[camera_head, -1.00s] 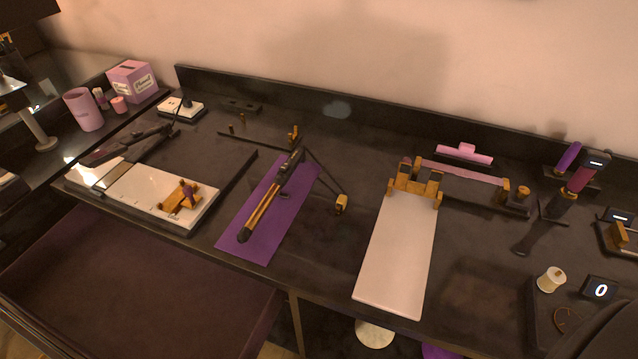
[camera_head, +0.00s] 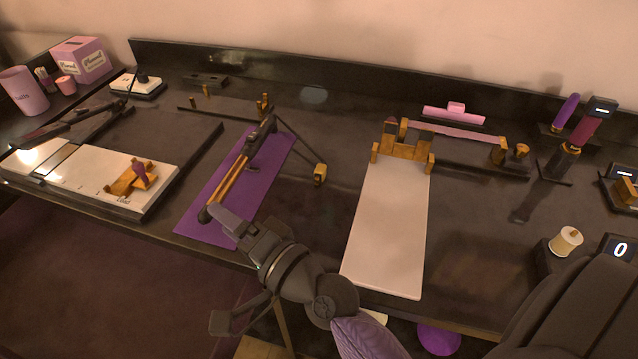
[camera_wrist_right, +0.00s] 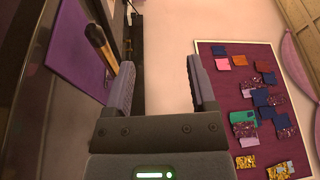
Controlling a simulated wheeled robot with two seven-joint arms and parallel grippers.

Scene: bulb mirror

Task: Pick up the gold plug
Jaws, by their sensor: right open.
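A small gold plug (camera_head: 320,174) is at the end of a dark cord on the worktop. The cord runs from a gold and black tool (camera_head: 242,165) lying on a purple mat (camera_head: 212,190). My right gripper (camera_head: 216,268) is open and empty near the worktop's front edge, left of and nearer than the plug, apart from it. In the right wrist view my right gripper (camera_wrist_right: 160,85) has its two fingers spread with nothing between them. The tool (camera_wrist_right: 100,42) and the mat (camera_wrist_right: 78,52) show there at upper left; I cannot make out the plug. My left gripper is out of sight.
A pale board (camera_head: 388,230) with gold fittings lies right of the plug. A white tray (camera_head: 75,178) holding a gold piece is at left. A spool (camera_head: 565,241) stands at right. A low back edge (camera_head: 330,82) borders the worktop. A pinboard (camera_wrist_right: 250,60) hangs on the wall.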

